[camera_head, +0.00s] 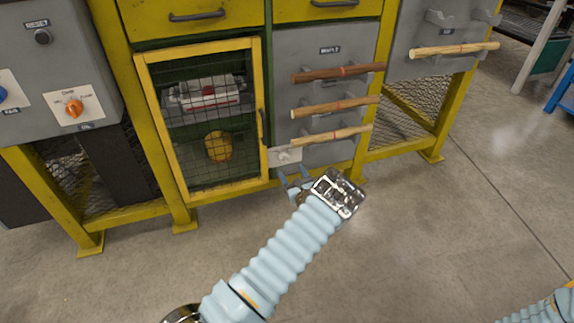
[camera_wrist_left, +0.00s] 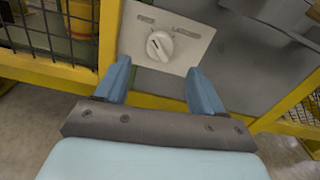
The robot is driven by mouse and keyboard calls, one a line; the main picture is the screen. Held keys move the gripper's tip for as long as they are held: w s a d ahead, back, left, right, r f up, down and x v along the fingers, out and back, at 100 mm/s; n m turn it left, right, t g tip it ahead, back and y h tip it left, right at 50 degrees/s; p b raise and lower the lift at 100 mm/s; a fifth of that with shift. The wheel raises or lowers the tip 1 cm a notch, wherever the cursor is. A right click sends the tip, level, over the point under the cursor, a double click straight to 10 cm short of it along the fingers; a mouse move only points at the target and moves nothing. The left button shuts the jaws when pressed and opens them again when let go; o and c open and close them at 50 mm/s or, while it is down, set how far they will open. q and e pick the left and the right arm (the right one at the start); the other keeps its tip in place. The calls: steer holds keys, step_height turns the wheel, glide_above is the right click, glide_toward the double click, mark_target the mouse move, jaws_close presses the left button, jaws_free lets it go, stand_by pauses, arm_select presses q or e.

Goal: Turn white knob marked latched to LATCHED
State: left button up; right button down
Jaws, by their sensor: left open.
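The white knob (camera_wrist_left: 159,46) sits on a pale plate (camera_wrist_left: 190,38) in the left wrist view. The plate carries two labels; the right one seems to read LATCHED, and the left one is too small to read surely. The knob's ridge points up and to the left, toward the left label. In the head view the plate (camera_head: 286,156) is small, low on the grey panel beside the caged door. My left gripper (camera_head: 292,180) is open just below the plate. Its two blue fingers (camera_wrist_left: 158,85) stand apart below the knob, with nothing between them. My right gripper is out of view.
A yellow-framed mesh door (camera_head: 264,110) is left of the plate. Several wooden turned rods, such as the lowest one (camera_head: 332,135), stick out on holders above it. A grey box with an orange knob (camera_head: 73,108) is at far left. The floor (camera_head: 420,240) in front is clear.

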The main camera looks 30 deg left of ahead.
mark_target(286, 161)
arm_select(q)
steer(key=b+x, duration=0.1)
steer(key=x, duration=0.5)
steer(key=shift+w+a, duration=0.25)
steer(key=shift+a, duration=0.1)
steer(key=shift+c, duration=0.4)
steer(key=c, duration=1)
